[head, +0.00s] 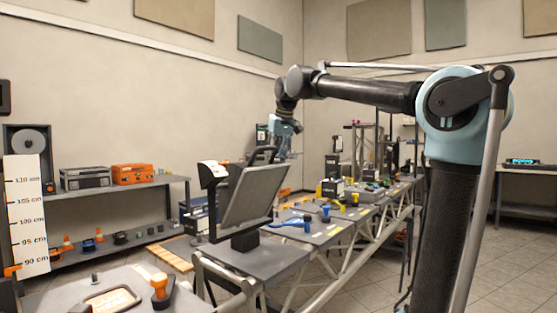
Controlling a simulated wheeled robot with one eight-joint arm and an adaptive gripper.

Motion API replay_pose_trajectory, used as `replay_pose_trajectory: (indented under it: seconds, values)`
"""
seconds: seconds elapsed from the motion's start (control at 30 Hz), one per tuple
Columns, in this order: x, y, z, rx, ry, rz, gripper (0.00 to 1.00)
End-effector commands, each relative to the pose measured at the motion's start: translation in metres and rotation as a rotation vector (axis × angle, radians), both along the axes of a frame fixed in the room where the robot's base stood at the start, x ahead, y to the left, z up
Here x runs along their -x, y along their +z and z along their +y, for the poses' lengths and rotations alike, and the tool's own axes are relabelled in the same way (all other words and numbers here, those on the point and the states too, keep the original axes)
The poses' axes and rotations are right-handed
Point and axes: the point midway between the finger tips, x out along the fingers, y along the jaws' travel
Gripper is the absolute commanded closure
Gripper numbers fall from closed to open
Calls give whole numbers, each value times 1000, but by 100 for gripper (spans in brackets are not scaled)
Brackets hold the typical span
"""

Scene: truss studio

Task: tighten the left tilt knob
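A grey tilted panel (252,196) in a dark frame stands on a small black base (245,241) on the near end of the long truss table. A dark upright bracket (211,212) with a white-topped piece (213,171) is at its left side. I cannot make out which part is the left tilt knob; it is hidden or too small to tell. My gripper (287,146) hangs down from my arm beyond the panel's upper right edge. Its fingers are small and partly covered, so I cannot tell whether they are open or hold anything.
The truss table (325,238) runs away to the right, with blue (294,222) and yellow handles on it. A near table with an orange knob (159,285) is at lower left. A shelf (118,187) with an orange case (133,174) stands along the left wall. The floor at right is clear.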

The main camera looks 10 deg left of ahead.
Motion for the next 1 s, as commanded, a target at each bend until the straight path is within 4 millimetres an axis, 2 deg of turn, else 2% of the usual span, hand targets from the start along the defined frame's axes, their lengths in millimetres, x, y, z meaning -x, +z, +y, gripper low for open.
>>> replay_pose_trajectory:
  seconds: [0.2, 0.5, 1.0]
  values:
    - [0, 0, 3, -2, -170, 0, 93]
    - [0, 0, 3, -1, -329, 0, 93]
    - [1, 0, 2, 0, -389, 2, 93]
